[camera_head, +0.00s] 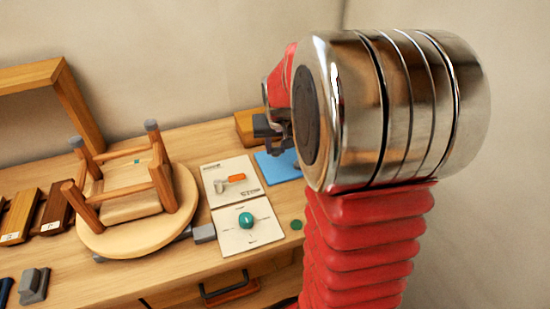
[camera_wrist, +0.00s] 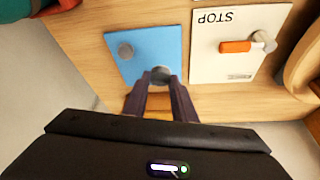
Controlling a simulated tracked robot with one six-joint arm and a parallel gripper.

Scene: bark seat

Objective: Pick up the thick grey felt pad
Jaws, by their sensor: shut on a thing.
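My gripper (camera_wrist: 159,82) is over the near edge of a blue mat (camera_wrist: 165,45) in the wrist view. Its fingers are shut on a thick grey felt pad (camera_wrist: 160,73), round and partly hidden between the tips. I cannot tell whether the pad touches the mat. Another grey round pad (camera_wrist: 125,50) lies on the mat to the left, apart from the fingers. In the head view my gripper (camera_head: 268,132) is beside my arm, above the blue mat (camera_head: 271,168), and the pad in it cannot be made out.
A white STOP card (camera_wrist: 213,67) holds an orange-handled tool (camera_wrist: 235,46). A card (camera_head: 232,238) with a teal ball (camera_head: 247,220) and a green disc (camera_head: 297,225) lie near the front edge.

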